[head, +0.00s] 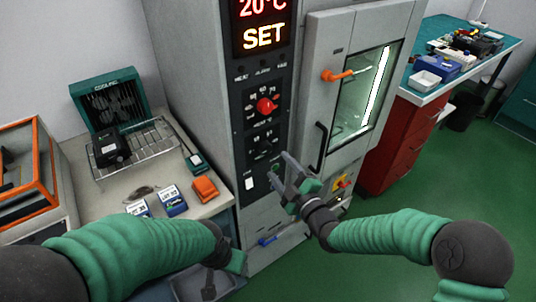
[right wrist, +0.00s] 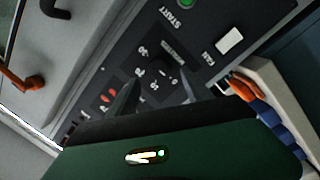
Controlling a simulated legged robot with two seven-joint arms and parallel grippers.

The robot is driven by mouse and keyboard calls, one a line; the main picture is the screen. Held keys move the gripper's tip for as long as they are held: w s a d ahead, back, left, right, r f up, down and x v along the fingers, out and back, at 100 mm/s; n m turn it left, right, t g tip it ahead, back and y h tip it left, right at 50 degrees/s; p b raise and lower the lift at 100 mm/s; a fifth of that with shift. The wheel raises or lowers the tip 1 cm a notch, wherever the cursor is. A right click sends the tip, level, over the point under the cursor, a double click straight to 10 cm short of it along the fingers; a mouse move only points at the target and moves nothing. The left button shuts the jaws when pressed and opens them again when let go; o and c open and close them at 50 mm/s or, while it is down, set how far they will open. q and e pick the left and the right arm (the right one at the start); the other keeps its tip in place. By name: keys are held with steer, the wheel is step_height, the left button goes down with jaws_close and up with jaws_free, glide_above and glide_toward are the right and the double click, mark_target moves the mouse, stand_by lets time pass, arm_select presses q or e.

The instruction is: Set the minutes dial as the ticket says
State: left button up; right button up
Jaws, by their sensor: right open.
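The minutes dial (head: 263,142) is a small black knob on the dark control panel, below a red knob (head: 265,105). In the right wrist view the minutes dial (right wrist: 160,74) shows between the fingertips, with numbers around it; its exact setting is too small to read. My right gripper (head: 279,166) is open and empty in front of the panel, low and right of the dial. Its fingers (right wrist: 160,80) point at the panel, and contact with the dial cannot be seen. My left gripper (head: 225,272) is low over the bench's front edge, its jaws unclear. I cannot identify a ticket for certain.
The display (head: 263,25) reads 20°C SET. A green START button (head: 275,168) and white FAN switch (head: 249,183) sit below the dial. The chamber door (head: 330,110) has an orange handle. Small blue-and-white printed items (head: 172,200) and an orange one (head: 205,190) lie on the left bench.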

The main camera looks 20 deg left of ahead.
mark_target(265, 152)
steer(key=w, duration=0.1)
steer(key=w+a, duration=0.2)
steer(key=shift+w+r, duration=0.25)
steer(key=shift+w, duration=0.15)
steer(key=a, duration=0.2)
steer(key=w+a, duration=0.1)
steer(key=shift+a+f, duration=0.15)
steer(key=shift+a, duration=0.25)
steer(key=shift+s, duration=0.15)
steer(key=shift+d, duration=0.3)
steer(key=shift+w+d, duration=0.2)
steer(key=shift+d, duration=0.35)
steer(key=c, duration=0.5)
steer(key=shift+c, duration=1.3)
arm_select(q)
steer(key=shift+s+d, duration=0.1)
steer(key=shift+d, duration=0.55)
arm_select(e)
steer(key=shift+s+a+r, duration=0.1)
steer(key=shift+a+r, duration=0.1)
steer(key=shift+a, duration=0.05)
jaws_close()
